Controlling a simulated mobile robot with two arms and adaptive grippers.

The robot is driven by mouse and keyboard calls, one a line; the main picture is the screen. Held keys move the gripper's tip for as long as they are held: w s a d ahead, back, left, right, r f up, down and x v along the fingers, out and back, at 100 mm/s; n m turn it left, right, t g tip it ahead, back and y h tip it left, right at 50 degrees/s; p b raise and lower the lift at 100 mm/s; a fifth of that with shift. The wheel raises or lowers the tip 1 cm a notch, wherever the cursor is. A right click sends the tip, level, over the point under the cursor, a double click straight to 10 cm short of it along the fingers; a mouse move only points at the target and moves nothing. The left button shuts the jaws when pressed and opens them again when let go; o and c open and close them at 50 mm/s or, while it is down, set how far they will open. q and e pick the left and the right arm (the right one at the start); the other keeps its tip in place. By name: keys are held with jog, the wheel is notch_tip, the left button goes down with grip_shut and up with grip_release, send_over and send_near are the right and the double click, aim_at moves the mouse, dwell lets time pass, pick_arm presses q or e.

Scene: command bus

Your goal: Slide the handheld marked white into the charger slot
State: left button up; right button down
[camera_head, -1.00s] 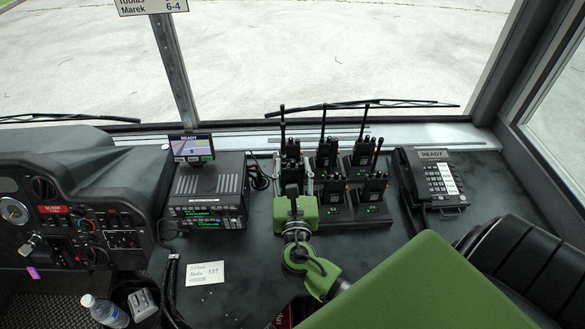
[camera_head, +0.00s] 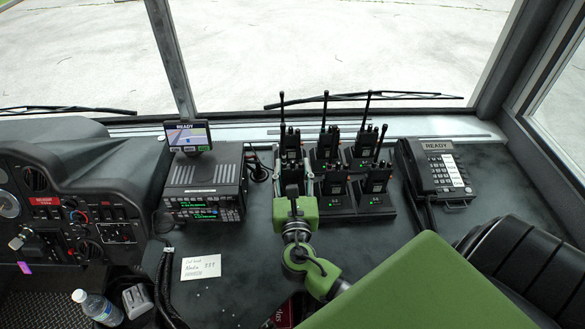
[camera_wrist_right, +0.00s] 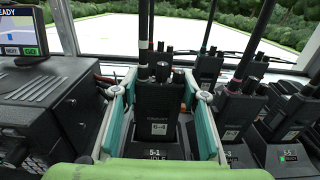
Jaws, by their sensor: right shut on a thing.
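In the right wrist view, the radio (camera_wrist_right: 158,100) carries a 6-4 label and stands upright between the teal finger pads of my right gripper (camera_wrist_right: 160,92). A charger slot label (camera_wrist_right: 155,154) reading 5-1 IDLE shows just below the radio. The radio's lower end is hidden, so I cannot tell how deep it sits in the slot. My left gripper is out of view.
Several other radios (camera_head: 376,178) stand upright in the black charger bank (camera_head: 374,204) to the right, close to my right gripper. A radio console (camera_head: 205,190) with a screen (camera_head: 188,137) stands left. A desk phone (camera_head: 440,170) is at the right. A paper note (camera_head: 201,267) lies in front.

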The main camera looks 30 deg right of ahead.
jog(key=shift+f, duration=0.4)
dwell(0.6)
jog(key=c, duration=1.2)
grip_release()
jog(key=shift+o, duration=0.2)
jog(key=shift+f, duration=0.1)
jog(key=v, duration=1.2)
